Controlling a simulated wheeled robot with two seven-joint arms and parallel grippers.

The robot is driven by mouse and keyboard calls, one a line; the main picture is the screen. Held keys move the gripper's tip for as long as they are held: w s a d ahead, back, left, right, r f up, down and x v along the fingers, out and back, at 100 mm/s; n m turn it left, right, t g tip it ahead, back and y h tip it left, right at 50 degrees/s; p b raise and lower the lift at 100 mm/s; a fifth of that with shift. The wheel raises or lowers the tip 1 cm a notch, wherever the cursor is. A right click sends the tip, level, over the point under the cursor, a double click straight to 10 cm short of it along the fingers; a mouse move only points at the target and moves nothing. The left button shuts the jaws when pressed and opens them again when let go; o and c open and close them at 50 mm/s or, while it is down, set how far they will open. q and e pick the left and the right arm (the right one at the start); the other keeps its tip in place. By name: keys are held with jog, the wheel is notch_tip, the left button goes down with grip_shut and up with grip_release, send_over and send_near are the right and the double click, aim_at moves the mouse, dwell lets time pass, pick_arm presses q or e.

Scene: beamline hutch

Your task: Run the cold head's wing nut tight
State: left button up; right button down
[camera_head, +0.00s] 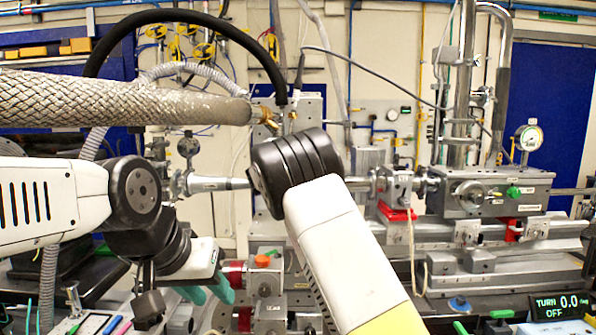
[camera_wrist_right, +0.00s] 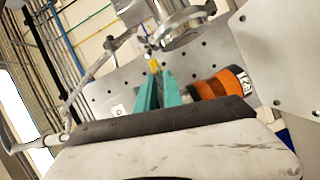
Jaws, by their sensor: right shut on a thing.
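In the right wrist view, the two teal fingers of my right gripper (camera_wrist_right: 160,92) are close together. A small brass-coloured piece, apparently the wing nut (camera_wrist_right: 154,65), shows at their tips, mostly hidden by them. A silver round flanged body (camera_wrist_right: 184,25), perhaps the cold head, lies just beyond. In the head view my right forearm and black wrist joint cover this gripper and the nut. My left gripper (camera_head: 208,291) is low at the left, its teal fingers apart, with nothing seen between them.
An orange and black knob (camera_wrist_right: 225,84) sits close beside the right fingers. A thick braided hose (camera_head: 120,101) crosses the upper left. A bench mechanism with a gauge (camera_head: 529,138) stands at right. A small display (camera_head: 560,306) reads TURN 0.0, OFF.

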dwell(0.5)
jog(key=c, duration=1.6)
grip_release()
jog(key=shift+c, duration=0.2)
jog(key=shift+r, duration=0.1)
